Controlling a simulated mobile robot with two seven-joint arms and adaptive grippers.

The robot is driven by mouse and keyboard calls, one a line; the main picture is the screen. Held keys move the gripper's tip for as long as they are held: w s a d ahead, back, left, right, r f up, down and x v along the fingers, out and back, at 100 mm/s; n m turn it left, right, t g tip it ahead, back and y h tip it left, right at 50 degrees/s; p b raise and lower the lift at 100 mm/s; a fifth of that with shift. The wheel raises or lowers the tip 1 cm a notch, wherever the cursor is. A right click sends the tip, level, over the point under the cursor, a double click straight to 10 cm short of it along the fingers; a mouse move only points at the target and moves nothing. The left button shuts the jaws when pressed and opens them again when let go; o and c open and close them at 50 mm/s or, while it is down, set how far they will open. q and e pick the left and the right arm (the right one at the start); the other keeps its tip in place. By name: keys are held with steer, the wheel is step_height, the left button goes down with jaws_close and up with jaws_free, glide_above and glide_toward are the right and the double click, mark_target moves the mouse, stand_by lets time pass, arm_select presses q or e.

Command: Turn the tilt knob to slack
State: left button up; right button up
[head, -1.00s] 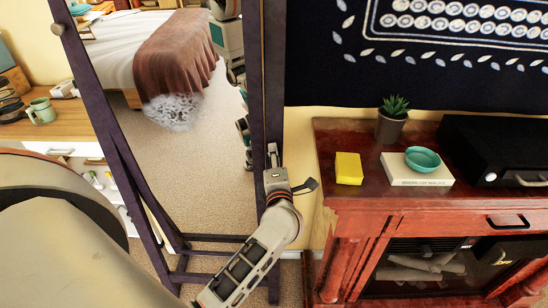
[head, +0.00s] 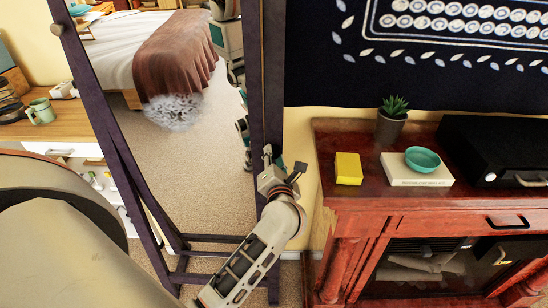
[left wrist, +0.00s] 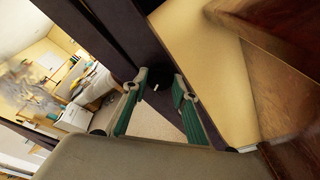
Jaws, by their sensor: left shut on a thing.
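The standing mirror (head: 190,150) has a dark purple wooden frame. My left gripper (head: 268,158) is at its right post (head: 264,80). In the left wrist view, the small dark tilt knob (left wrist: 155,76) with a white mark sits on the post, between the tips of my left gripper (left wrist: 159,82). The green-padded fingers are shut on the knob. In the head view the knob is hidden by the gripper. I cannot read any slack marking. My right gripper is not in direct view.
A red-brown cabinet (head: 360,208) stands right of the mirror, bearing a yellow block (head: 348,169), a book (head: 416,178) with a teal bowl (head: 422,160), a potted plant (head: 392,121) and a black box (head: 495,150). A desk with a green mug (head: 42,111) is at left.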

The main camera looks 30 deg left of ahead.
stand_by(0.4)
arm_select(q)
steer(key=o, duration=1.1)
steer(key=shift+v, duration=3.75)
